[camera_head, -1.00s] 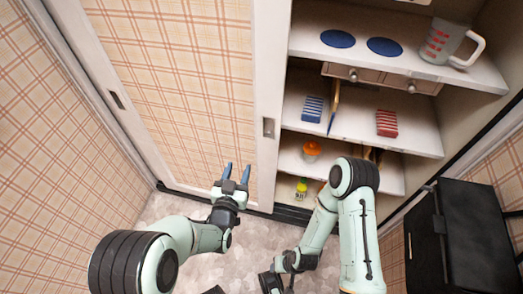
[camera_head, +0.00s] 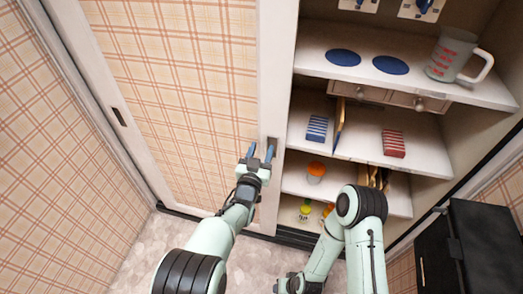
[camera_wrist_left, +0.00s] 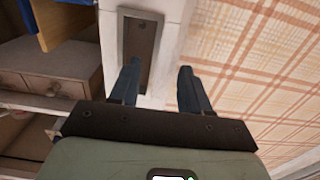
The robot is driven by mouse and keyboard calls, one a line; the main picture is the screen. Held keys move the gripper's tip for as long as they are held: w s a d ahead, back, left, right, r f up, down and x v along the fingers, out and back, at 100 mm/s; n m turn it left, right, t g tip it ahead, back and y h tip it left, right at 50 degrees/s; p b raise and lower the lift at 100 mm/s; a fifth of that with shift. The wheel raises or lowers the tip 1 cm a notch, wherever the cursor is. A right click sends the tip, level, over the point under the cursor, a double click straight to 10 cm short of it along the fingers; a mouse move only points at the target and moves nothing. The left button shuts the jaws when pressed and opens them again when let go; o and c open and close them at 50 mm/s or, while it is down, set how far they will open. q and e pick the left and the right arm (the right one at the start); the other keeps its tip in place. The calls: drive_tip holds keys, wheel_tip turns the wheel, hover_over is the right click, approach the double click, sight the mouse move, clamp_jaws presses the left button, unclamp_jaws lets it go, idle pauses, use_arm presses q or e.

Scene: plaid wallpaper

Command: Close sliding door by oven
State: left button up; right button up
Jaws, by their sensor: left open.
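The sliding door (camera_head: 180,70) has a plaid panel in a white frame and stands left of the open shelves. A recessed metal handle (camera_head: 274,142) sits in its right-hand frame; in the left wrist view the handle (camera_wrist_left: 140,38) is a grey upright plate. My left gripper (camera_head: 261,151) is open and empty at this frame. In the left wrist view (camera_wrist_left: 158,72) one fingertip overlaps the lower part of the handle recess, and the other lies over the frame's edge by the plaid. I cannot tell whether the fingertip touches it. My right gripper (camera_head: 292,284) is low at the bottom edge, its fingers unclear.
The open shelves (camera_head: 440,165) hold blue discs (camera_head: 391,65), a measuring jug (camera_head: 455,56), blue and red striped packs and small bottles. A black appliance (camera_head: 480,235) stands at the lower right. Another door recess (camera_head: 119,117) is at the left. Bare floor shows below.

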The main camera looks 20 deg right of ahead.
use_arm(q)
drive_tip(key=shift+w+d, duration=0.25)
drive_tip(key=shift+w, duration=0.1)
use_arm(e)
drive_tip(key=shift+w+f, duration=0.1)
